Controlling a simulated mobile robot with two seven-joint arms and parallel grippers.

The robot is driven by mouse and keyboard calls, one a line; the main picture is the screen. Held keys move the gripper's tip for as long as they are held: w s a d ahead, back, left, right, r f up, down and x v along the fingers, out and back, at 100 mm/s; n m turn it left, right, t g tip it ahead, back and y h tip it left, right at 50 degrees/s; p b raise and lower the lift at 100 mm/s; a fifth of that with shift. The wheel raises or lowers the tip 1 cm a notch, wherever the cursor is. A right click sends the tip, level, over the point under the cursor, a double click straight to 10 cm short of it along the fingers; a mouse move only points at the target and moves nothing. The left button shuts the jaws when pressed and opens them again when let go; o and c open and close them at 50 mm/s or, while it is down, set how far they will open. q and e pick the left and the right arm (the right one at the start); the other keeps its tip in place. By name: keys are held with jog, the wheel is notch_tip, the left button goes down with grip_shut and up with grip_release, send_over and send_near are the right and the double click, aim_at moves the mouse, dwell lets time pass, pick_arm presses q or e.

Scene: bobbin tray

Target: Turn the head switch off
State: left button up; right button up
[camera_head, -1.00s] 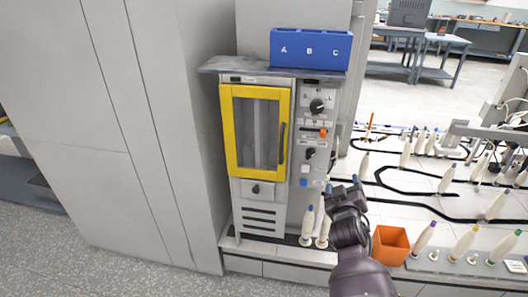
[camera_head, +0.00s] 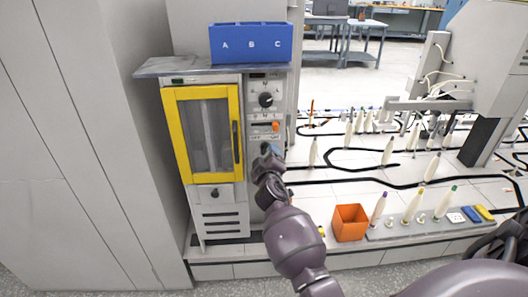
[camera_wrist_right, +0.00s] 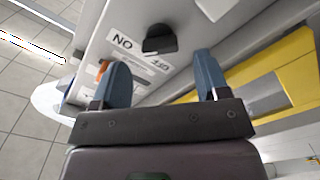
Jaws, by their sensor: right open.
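A grey control panel (camera_head: 258,113) stands right of the yellow-framed door. It carries an upper black knob (camera_head: 265,99), an orange switch (camera_head: 276,126) and a lower black knob (camera_head: 265,148). I cannot read which is the head switch. My right gripper (camera_head: 268,162) is in front of the panel's lower part and partly covers it. In the right wrist view my right gripper (camera_wrist_right: 162,62) is open and empty, with a black knob (camera_wrist_right: 160,39) beyond and between its fingertips. A label with letters sits beside that knob. My left gripper is not in view.
The yellow-framed door (camera_head: 205,130) is left of the panel. A blue box (camera_head: 250,43) marked A, B, C stands on top. An orange bin (camera_head: 350,223) and several bobbins stand at right, near the conveyor with black tracks.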

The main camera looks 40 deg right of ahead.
aim_at(265, 151)
jog(key=shift+x, duration=1.2)
jog(key=shift+w+d, duration=0.3)
jog(key=shift+w, duration=0.3)
jog(key=c, duration=0.9)
